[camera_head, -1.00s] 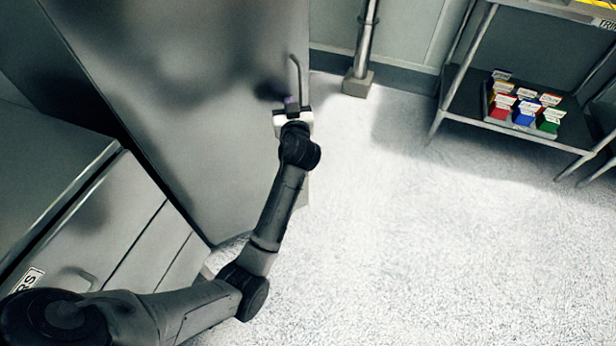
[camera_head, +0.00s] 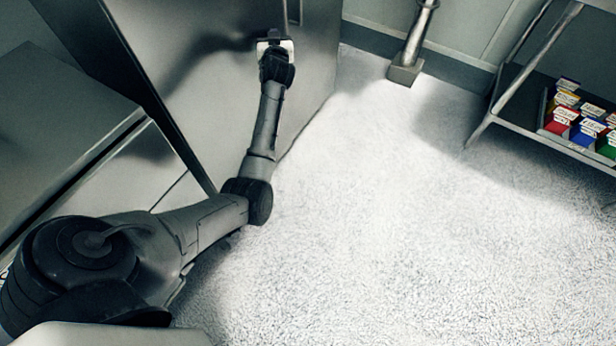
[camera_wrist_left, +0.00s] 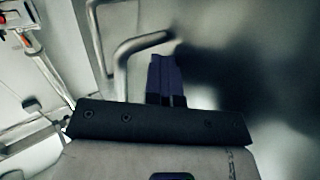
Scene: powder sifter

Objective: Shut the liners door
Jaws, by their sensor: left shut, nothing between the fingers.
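The liners door, a tall grey metal panel (camera_head: 205,115), stands open at an angle from the grey cabinet (camera_head: 70,100) on the left of the head view. Its bar handle (camera_head: 293,12) is near the free edge, partly cut off at the top. My left gripper (camera_head: 272,34) is shut and empty at the face of the door, left of the handle. In the left wrist view its dark fingers (camera_wrist_left: 166,75) are together beside the bent handle (camera_wrist_left: 135,50). Whether they touch the door is unclear. My right gripper is not in view.
A metal pole with a square foot (camera_head: 405,70) stands by the back wall. A shelf rack (camera_head: 525,125) with coloured boxes (camera_head: 575,115) is at the right. The speckled floor (camera_head: 400,230) between the door and the rack is clear.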

